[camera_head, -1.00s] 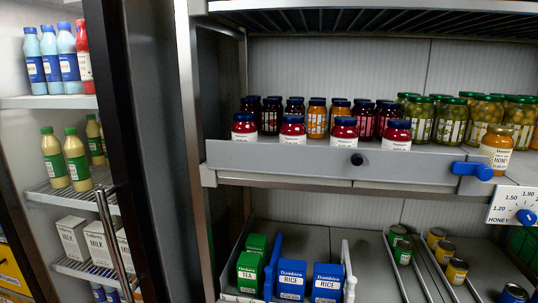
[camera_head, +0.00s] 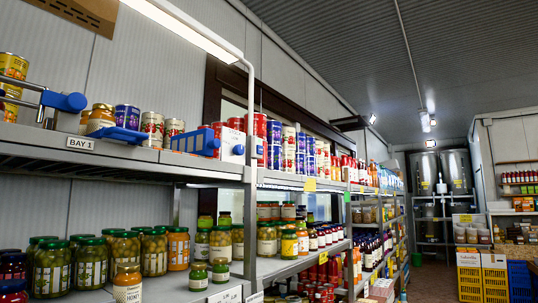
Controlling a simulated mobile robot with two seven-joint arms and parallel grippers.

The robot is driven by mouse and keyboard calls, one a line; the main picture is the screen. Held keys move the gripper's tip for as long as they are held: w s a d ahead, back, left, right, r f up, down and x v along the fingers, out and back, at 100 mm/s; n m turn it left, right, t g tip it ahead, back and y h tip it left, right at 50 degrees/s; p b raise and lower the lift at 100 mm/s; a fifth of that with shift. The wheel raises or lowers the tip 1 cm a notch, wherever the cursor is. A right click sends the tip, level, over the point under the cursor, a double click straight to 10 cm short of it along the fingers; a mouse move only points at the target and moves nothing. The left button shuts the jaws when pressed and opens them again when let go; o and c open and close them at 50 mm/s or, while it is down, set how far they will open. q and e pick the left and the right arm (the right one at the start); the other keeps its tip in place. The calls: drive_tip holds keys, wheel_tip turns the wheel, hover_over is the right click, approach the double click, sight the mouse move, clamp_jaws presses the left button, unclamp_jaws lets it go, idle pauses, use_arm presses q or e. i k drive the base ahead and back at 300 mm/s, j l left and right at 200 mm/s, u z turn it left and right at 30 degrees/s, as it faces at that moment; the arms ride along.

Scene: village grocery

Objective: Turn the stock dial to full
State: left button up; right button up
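A white plate with a small blue knob (camera_head: 238,149) stands at the front edge of the upper shelf, near the upright post. It may be the stock dial; its markings and the knob's setting are too small to read. Neither of my grippers is in view.
The upper shelf (camera_head: 140,155) carries cans, a blue ridged piece (camera_head: 195,141) and a blue knob on a rod (camera_head: 63,101). Jars, including a honey jar (camera_head: 127,284), stand on the shelf below. Yellow crates (camera_head: 470,283) stand at the far right, beyond a stretch of open floor.

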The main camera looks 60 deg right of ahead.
sight(238, 149)
drive_tip(key=l+z, duration=0.1)
drive_tip(key=z, duration=1.45)
drive_tip(key=u, duration=0.3)
drive_tip(key=i+l+u, duration=0.15)
drive_tip(key=l+u, duration=0.5)
drive_tip(key=u, duration=0.2)
drive_tip(key=l+u, duration=0.25)
drive_tip(key=l, duration=0.65)
